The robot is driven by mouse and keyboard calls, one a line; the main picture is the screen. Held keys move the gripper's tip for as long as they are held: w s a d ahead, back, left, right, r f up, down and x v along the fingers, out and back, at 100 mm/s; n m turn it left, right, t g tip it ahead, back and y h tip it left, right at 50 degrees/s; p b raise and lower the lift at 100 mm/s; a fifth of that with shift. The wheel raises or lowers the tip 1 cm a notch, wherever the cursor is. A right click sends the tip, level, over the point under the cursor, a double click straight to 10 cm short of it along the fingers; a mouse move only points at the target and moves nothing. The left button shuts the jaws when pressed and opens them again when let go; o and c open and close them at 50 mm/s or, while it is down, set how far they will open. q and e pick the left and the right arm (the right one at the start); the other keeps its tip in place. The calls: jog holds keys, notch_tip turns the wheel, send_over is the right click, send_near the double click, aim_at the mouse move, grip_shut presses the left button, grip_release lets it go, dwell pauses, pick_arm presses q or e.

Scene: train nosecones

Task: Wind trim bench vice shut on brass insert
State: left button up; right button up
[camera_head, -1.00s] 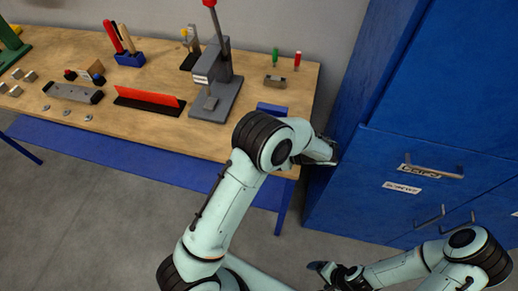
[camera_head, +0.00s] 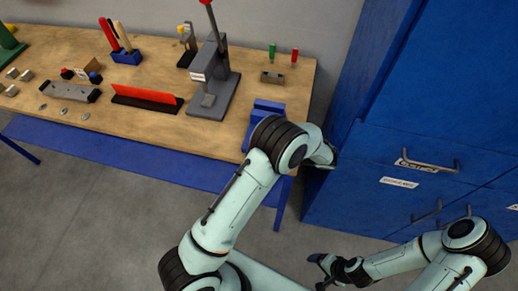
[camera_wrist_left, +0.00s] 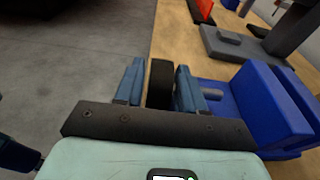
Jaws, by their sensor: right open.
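The blue bench vice (camera_head: 265,108) stands at the right end of the workbench, partly hidden by my left arm. In the left wrist view the vice (camera_wrist_left: 268,105) is just right of my gripper, with a grey rod at its near side. My left gripper (camera_wrist_left: 160,82) has its two blue fingers on either side of a dark upright piece (camera_wrist_left: 160,85), probably the vice's handle. Whether the fingers touch it is unclear. In the head view this gripper is mostly hidden behind its arm. My right gripper (camera_head: 320,270) is open, low over the floor. I cannot make out a brass insert.
The wooden workbench (camera_head: 150,125) holds a grey press (camera_head: 213,85), a red-and-black fixture (camera_head: 147,97), a small grey block (camera_head: 272,77) and several other tools. A blue cabinet (camera_head: 400,160) with drawers stands close to the right. The grey floor in front is clear.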

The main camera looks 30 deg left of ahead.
dwell(0.3)
pick_arm(q)
jog(key=v, duration=1.3)
jog(key=shift+w+d, duration=0.1)
jog(key=shift+d, duration=0.1)
